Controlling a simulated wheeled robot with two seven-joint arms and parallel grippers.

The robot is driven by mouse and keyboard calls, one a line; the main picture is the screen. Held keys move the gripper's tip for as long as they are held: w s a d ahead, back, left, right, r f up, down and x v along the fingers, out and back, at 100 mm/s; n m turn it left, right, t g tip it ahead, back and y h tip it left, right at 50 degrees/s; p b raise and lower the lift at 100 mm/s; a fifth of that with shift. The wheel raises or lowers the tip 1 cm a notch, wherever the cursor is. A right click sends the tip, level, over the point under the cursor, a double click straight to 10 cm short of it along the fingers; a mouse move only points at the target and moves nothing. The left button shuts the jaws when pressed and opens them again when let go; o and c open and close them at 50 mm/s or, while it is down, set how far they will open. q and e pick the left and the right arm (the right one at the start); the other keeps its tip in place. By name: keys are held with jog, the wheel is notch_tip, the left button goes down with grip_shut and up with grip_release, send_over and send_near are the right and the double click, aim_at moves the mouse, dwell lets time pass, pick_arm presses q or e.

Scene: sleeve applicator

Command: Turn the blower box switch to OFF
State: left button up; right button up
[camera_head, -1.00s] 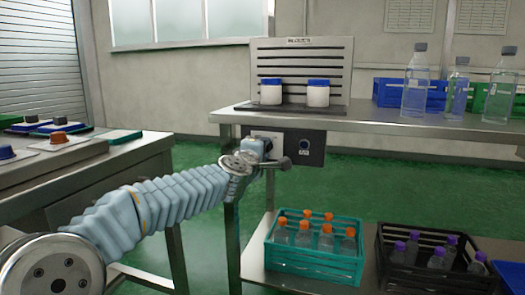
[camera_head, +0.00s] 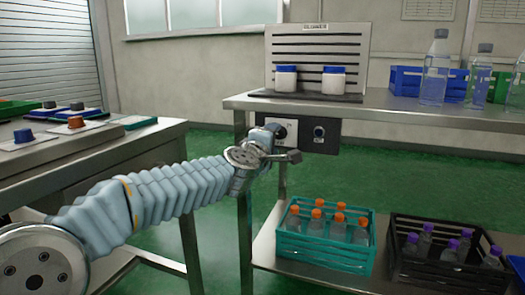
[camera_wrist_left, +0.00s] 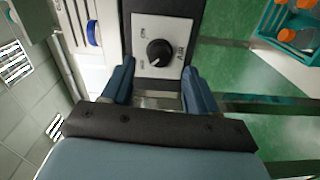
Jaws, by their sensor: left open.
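The switch's exact setting is too small to tell. My left gripper's blue fingers (camera_wrist_left: 158,76) are open, one on each side of the panel's lower part, apart from the switch. My right gripper is out of view.
Two blue-lidded white jars (camera_head: 333,81) stand before a slotted metal panel (camera_head: 317,45) on the table. Clear bottles (camera_head: 435,75) stand at right. A teal crate (camera_head: 325,252) and black crate (camera_head: 440,265) sit on the lower shelf. A side table (camera_head: 90,165) is at left.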

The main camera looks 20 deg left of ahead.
pick_arm(q)
jog(key=s, duration=1)
jog(key=shift+a, duration=0.15)
jog(key=shift+f, duration=0.1)
